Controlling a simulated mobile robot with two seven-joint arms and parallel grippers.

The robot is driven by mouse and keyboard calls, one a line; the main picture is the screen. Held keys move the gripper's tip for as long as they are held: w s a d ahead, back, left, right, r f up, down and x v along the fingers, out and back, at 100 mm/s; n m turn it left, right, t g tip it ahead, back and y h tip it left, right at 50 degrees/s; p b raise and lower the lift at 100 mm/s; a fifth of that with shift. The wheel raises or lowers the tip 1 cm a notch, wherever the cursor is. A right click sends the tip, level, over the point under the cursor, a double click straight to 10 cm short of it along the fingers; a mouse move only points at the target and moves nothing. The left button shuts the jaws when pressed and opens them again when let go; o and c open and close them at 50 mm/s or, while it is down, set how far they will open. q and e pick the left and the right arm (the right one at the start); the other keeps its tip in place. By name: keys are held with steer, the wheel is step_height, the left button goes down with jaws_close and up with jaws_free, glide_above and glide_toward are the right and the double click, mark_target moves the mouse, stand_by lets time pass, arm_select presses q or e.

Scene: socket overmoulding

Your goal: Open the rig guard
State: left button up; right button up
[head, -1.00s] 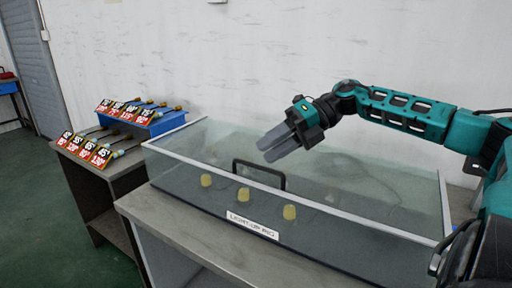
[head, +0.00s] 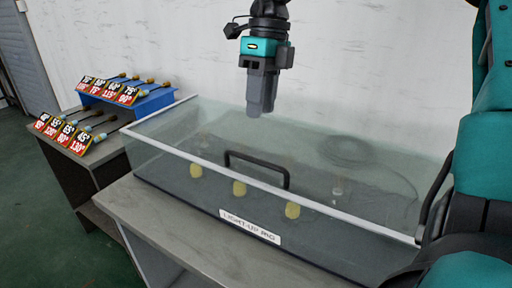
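The rig guard is a clear box-shaped cover with a pale frame (head: 325,212), down over the light-up rig on the bench. Its black bar handle (head: 257,166) stands at the front edge, left of middle. My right gripper (head: 262,114) points straight down above and behind the handle, clear of it. Its grey fingers lie together with nothing between them. My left gripper is out of view.
Several yellow pieces (head: 239,188) sit in a row under the guard, behind the "LIGHT-UP RIG" label (head: 250,226). A side table at left holds a blue rack (head: 150,104) and labelled leads. A white wall (head: 370,70) stands close behind.

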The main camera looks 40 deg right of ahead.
glide_above(256, 174)
step_height(256, 174, down, 10)
steer(key=shift+r+b, duration=0.25)
steer(key=shift+b, duration=0.1)
steer(key=shift+c, duration=0.2)
jaws_close()
